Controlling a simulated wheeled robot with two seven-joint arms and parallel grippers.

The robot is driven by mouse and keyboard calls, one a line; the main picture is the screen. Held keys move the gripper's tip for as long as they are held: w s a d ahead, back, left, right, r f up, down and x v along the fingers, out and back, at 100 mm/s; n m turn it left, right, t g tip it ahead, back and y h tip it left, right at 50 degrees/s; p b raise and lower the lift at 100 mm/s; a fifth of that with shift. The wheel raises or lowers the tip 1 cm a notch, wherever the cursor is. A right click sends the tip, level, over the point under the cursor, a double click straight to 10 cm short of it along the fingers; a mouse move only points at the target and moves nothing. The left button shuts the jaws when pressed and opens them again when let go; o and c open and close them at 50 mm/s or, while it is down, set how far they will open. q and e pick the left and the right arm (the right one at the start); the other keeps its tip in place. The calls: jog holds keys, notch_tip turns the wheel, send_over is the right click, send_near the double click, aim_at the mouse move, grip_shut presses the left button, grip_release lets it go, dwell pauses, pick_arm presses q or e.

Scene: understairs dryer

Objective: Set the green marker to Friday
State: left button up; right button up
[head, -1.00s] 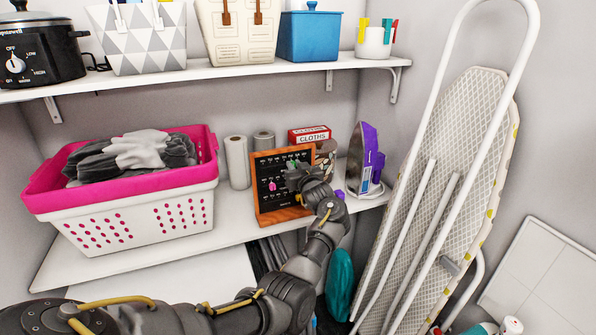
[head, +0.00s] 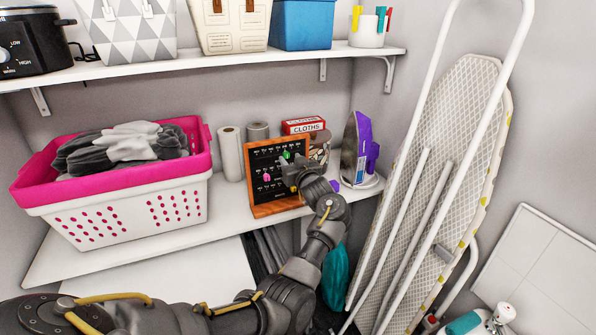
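A wooden-framed black board (head: 257,160) with rows of small pale marks stands on the lower shelf. A green marker (head: 286,155) is on its upper right part, and a pink marker (head: 267,177) is lower and to the left. The day labels are too small to read.
A pink-and-white laundry basket (head: 120,205) stands left of the board. Paper rolls (head: 230,152) and a red cloths box (head: 303,125) are behind it. A purple iron (head: 358,150) stands to the right, near the leaning ironing board (head: 455,150). The upper shelf (head: 205,66) hangs above.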

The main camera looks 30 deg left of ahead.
pick_arm(q)
jog(key=b+v, duration=0.1)
jog(key=v, duration=0.7)
jog(key=shift+b, duration=0.4)
